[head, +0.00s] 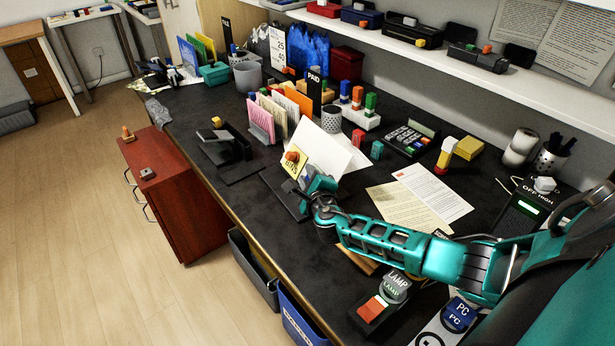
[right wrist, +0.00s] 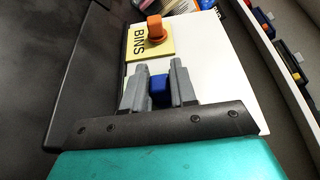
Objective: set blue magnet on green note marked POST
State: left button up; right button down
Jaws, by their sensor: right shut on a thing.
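A white board (head: 325,148) leans at a tilt on the dark desk. A yellow note marked BINS (right wrist: 138,41) is on it, held by an orange magnet (right wrist: 155,28); the note (head: 289,169) also shows in the head view. My right gripper (right wrist: 158,87) is shut on the blue magnet (right wrist: 159,93), in front of the board just below the yellow note. I cannot tell whether the magnet touches the board. The gripper (head: 308,187) hides that part of the board in the head view. No green note marked POST can be made out. My left gripper is not in view.
White and cream paper sheets (head: 432,193) lie right of the board. A wire-like pencil cup (head: 331,120) and a calculator (head: 408,138) stand behind it. A file rack (head: 262,121) is at left. A shelf (head: 450,60) runs above the desk's back.

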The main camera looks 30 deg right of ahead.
jog(key=c, duration=0.8)
grip_release()
jog(key=p+v, duration=0.2)
jog(key=v, duration=1.1)
jog(key=shift+p, duration=0.35)
